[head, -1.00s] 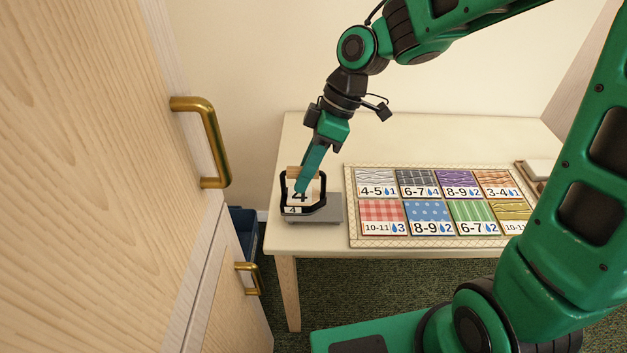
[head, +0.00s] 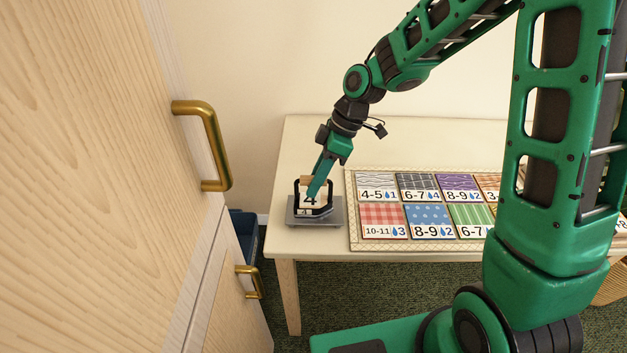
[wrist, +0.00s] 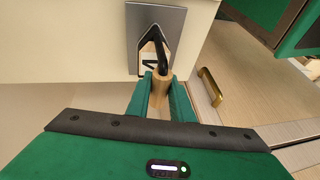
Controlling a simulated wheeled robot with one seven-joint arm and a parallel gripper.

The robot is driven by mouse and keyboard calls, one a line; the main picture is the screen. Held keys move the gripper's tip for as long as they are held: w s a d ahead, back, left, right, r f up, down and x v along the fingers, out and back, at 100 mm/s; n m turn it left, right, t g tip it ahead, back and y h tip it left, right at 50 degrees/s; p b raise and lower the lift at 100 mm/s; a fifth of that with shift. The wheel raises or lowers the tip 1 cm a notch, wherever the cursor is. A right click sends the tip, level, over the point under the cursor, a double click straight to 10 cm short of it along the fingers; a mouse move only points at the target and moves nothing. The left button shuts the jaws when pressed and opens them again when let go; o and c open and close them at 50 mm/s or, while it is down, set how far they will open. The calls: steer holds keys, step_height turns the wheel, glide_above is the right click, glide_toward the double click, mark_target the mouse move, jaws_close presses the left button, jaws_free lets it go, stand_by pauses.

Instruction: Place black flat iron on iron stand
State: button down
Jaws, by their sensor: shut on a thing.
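The black flat iron (head: 299,190) has a black frame, a pale plate marked with a 4 and a wooden handle. My gripper (head: 310,196) is shut on the handle. In the wrist view my gripper (wrist: 162,88) has a finger on either side of the wooden handle, and part of the iron (wrist: 149,60) shows beyond it. The iron stand (head: 334,215) is a flat grey plate near the table's front left corner. The iron is over the stand; I cannot tell whether it touches. The stand also shows in the wrist view (wrist: 138,20).
A board (head: 353,244) with several patterned number cards lies just right of the stand on the pale table (head: 310,140). A wooden cabinet with brass handles (head: 215,150) stands close on the left. A blue bin (head: 245,232) is beside the table. The table behind the stand is clear.

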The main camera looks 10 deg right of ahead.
steer(key=c, duration=1.6)
jaws_free()
steer(key=shift+f, duration=0.1)
steer(key=shift+o, duration=0.2)
steer(key=v, duration=1.2)
steer(key=shift+d, duration=0.1)
steer(key=s+d+m+t+h, duration=0.1)
steer(key=s+d+m+h, duration=0.3)
steer(key=s+d+m, duration=1.7)
steer(key=s+d, duration=0.4)
steer(key=s, duration=0.1)
steer(key=shift+s+d+m+h, duration=0.2)
steer(key=shift+m+h, duration=0.1)
steer(key=shift+m, duration=0.1)
